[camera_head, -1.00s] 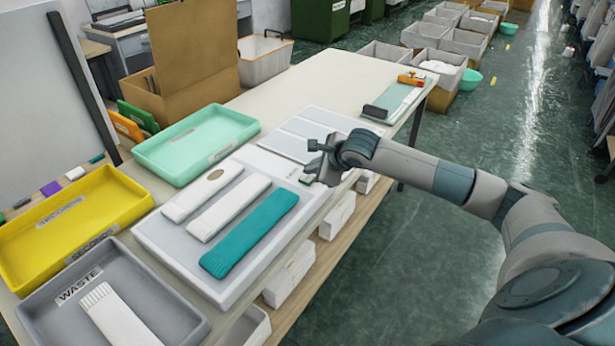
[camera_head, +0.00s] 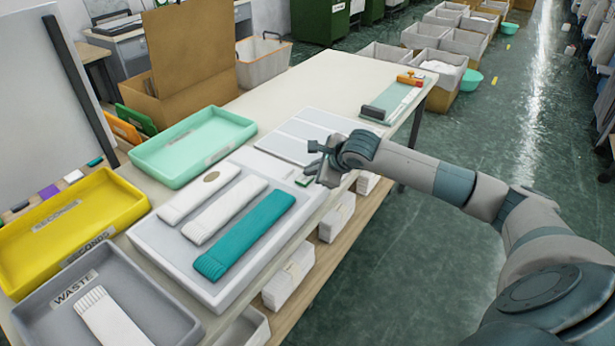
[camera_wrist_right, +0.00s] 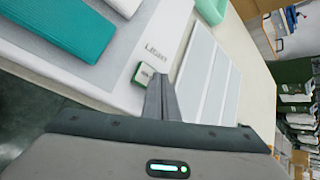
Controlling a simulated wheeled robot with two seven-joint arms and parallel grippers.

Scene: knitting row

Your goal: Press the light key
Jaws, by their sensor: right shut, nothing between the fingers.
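The light key is a small green key with a pale top (camera_wrist_right: 143,74), next to the printed word "LIGHT" on the corner of the white light table (camera_wrist_right: 125,88). In the head view the key (camera_head: 303,182) shows at the light table's far right corner. My right gripper (camera_head: 311,172) is shut and empty, just beside the key. In the wrist view its fingertips (camera_wrist_right: 159,77) are at the key's right edge; I cannot tell whether they touch it. My left gripper is not in view.
A teal strip (camera_head: 245,233) and two white strips lie on the light table. A mint tray (camera_head: 240,122), a yellow tray (camera_head: 130,185) and a grey waste tray (camera_head: 185,318) stand left of it. Pale panels lie just beyond the gripper. The far tabletop is mostly clear.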

